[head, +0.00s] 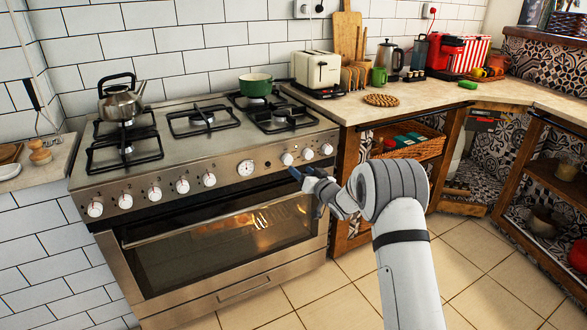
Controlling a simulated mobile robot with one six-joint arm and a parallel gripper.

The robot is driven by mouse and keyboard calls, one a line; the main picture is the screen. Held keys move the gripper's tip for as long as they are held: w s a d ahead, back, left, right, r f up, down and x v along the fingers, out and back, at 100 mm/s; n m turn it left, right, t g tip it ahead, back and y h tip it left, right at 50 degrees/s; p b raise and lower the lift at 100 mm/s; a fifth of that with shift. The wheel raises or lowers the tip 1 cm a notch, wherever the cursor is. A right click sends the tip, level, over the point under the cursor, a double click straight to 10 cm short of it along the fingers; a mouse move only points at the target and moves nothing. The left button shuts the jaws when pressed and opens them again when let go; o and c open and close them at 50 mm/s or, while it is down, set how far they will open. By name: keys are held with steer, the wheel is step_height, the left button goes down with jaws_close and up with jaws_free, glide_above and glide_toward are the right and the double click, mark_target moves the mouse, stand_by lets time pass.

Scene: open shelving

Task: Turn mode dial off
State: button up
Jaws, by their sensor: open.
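The stainless steel stove (225,160) has a front panel with a row of round white knobs. Three knobs sit at its right end: a left one (287,159), a middle one (307,154) and a right one (326,149). A white dial with markings (246,168) sits left of them. I cannot read which one is the mode dial. My gripper (294,173) is open, dark and small in the head view, just in front of and below the left knob of the three. Contact cannot be told. The oven window (225,240) shows a warm glow inside.
The oven door handle (220,217) runs below the knobs, close under my gripper. A kettle (121,102) and a green pot (256,85) stand on the hob. The tiled floor in front is clear.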

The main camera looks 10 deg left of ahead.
mark_target(289, 161)
steer(key=x, duration=0.7)
steer(key=shift+w+a+b, duration=0.15)
steer(key=shift+b, duration=0.15)
